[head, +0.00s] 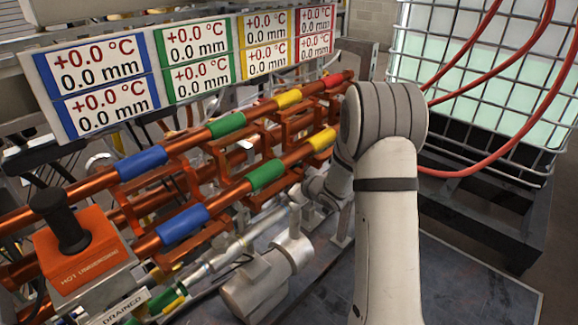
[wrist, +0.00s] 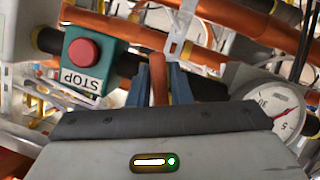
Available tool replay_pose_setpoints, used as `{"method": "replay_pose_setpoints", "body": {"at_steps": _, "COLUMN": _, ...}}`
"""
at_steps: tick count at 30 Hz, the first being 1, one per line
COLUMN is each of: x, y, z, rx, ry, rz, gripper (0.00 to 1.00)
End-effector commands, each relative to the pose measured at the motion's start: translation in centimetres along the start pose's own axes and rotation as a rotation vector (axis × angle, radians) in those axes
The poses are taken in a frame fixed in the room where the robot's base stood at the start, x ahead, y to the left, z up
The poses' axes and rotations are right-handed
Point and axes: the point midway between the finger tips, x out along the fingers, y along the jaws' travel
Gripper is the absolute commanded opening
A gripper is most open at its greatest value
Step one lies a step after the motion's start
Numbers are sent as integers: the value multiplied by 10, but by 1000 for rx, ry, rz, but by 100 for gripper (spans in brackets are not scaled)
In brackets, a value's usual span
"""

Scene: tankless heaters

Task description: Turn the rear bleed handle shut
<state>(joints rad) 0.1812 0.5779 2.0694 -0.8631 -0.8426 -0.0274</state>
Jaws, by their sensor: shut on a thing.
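In the wrist view, a narrow orange handle (wrist: 158,70) stands upright between the two blue-grey fingers of my gripper (wrist: 159,84). The fingers are shut on it, one at each side. Its lower end is hidden behind the gripper body, and I cannot tell from the label-free view whether it is the rear bleed handle. In the head view my arm covers the right end of the pipes, and the gripper and the handle are hidden there.
A green box with a red STOP button (wrist: 83,52) is left of the fingers, and a round gauge (wrist: 275,112) is at right. Orange pipes with coloured bands (head: 185,222) run below a display board (head: 145,80). A caged tank (head: 480,65) stands at right with red hoses (head: 480,160).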

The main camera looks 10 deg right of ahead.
Motion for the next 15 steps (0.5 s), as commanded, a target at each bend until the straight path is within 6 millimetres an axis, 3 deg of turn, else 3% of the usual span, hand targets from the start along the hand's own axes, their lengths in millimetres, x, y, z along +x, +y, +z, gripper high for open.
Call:
{"method": "replay_pose_setpoints", "body": {"at_steps": 1, "x": -3, "y": 5, "z": -7, "rx": 39, "ry": 0, "rz": -14, "gripper": 0}}
{"method": "replay_pose_setpoints", "body": {"at_steps": 15, "x": -1, "y": 3, "z": -4, "rx": 312, "ry": 4, "rz": -126, "gripper": 0}}
